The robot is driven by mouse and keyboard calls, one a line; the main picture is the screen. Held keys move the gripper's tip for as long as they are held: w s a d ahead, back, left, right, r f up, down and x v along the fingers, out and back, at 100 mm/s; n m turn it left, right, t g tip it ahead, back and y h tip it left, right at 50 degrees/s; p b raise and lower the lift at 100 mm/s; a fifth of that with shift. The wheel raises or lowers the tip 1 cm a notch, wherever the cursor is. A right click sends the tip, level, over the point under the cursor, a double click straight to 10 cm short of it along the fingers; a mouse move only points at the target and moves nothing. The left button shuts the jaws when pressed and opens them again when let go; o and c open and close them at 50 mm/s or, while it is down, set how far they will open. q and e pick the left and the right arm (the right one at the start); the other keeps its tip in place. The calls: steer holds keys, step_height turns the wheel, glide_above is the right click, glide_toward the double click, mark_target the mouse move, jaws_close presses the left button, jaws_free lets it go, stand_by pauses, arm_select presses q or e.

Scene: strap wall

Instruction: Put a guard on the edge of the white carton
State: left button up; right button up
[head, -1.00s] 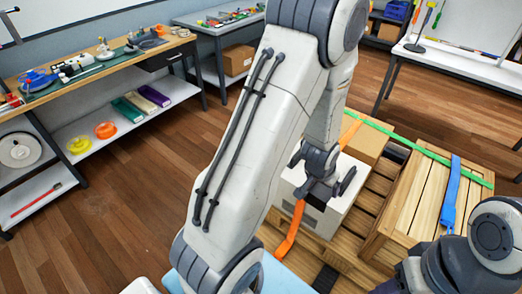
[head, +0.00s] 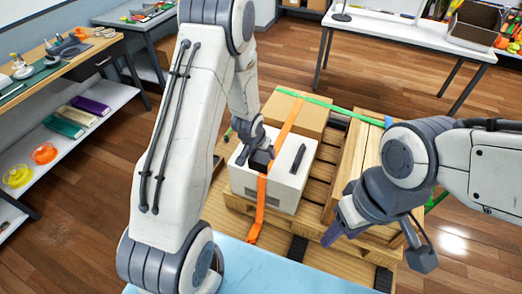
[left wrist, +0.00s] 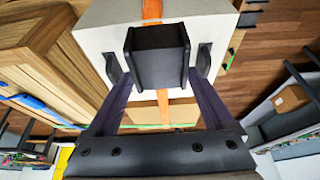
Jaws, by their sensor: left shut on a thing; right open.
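The white carton (head: 243,180) stands on a wooden pallet, with an orange strap (head: 261,205) running over its top and down its front. My left gripper (head: 260,155) is over the carton's top at the strap, shut on a black guard (left wrist: 158,55). In the left wrist view the guard lies across the strap (left wrist: 163,104) between my fingertips and hides part of it. I cannot tell whether the guard touches the carton (left wrist: 90,40). My right gripper (head: 378,248) is open and empty, at the right in front of the wooden crate.
A dark slender piece (head: 297,158) shows on the carton's top. A brown box (head: 300,115) stands behind, a wooden crate (head: 350,165) to the right. A green strap (head: 335,108) crosses behind. A light-blue surface (head: 250,268) lies in front. Shelves stand at the left.

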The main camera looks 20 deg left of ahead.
arm_select(q)
steer(key=shift+w+f+b, duration=0.2)
steer(key=shift+f+b, duration=3.4)
steer(key=shift+f, duration=0.85)
steer(key=shift+w, duration=0.25)
steer(key=o, duration=1.1)
